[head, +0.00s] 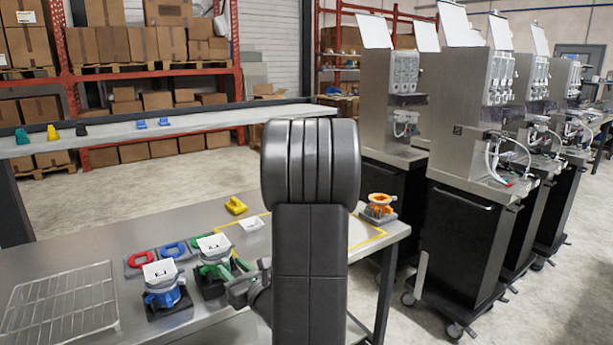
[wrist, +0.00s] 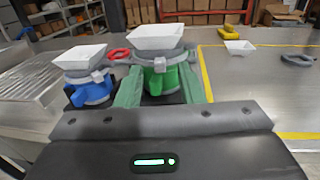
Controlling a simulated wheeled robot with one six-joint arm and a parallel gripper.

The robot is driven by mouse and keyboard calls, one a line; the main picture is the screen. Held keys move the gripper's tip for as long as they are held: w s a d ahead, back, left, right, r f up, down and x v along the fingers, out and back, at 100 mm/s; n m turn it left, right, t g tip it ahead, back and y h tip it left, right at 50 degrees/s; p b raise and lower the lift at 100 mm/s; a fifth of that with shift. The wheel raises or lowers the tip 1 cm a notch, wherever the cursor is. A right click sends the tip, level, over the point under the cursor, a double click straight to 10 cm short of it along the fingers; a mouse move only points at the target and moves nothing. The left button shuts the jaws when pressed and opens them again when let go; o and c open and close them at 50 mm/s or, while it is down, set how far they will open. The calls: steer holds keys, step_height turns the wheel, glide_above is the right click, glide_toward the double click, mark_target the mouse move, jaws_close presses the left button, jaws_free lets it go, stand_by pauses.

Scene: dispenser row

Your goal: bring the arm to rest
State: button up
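My gripper (wrist: 163,72) reaches in low over the metal table, with its green fingers spread apart. It also shows in the head view (head: 238,268), partly hidden by my own arm. A green dispenser part with a white square hopper (wrist: 158,38) stands upright just ahead, between the finger lines. The fingers appear apart from its sides, though contact is hard to judge. It also shows in the head view (head: 214,246). A blue part with a white hopper (wrist: 82,60) stands upright to the left, on a dark base; the head view shows it too (head: 165,294).
A wire rack (head: 62,300) lies at the table's left. A red ring (head: 140,262), a blue ring (head: 172,250), a yellow piece (head: 236,205) and a white hopper (head: 252,223) lie behind. An orange unit (head: 379,206) stands at right. Dispenser machines (head: 470,150) stand beyond the table.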

steer(key=b+v, duration=0.1)
steer(key=v, duration=1.1)
steer(key=p+x, duration=0.1)
steer(key=x, duration=1.3)
steer(key=shift+a+p, duration=0.1)
steer(key=shift+p, duration=0.25)
steer(key=p, duration=0.1)
steer(key=d+n+g+y+p, duration=0.1)
steer(key=shift+w+d+r+g+y+p, duration=0.15)
steer(key=shift+w+r+g+y+p, duration=0.05)
steer(key=shift+w+g+y+p, duration=0.15)
steer(key=shift+w+d+f+n+g+y+p, duration=0.15)
steer(key=shift+w+n+g+y+p, duration=0.1)
steer(key=shift+n+g+y+p, duration=0.45)
steer(key=shift+s, duration=0.15)
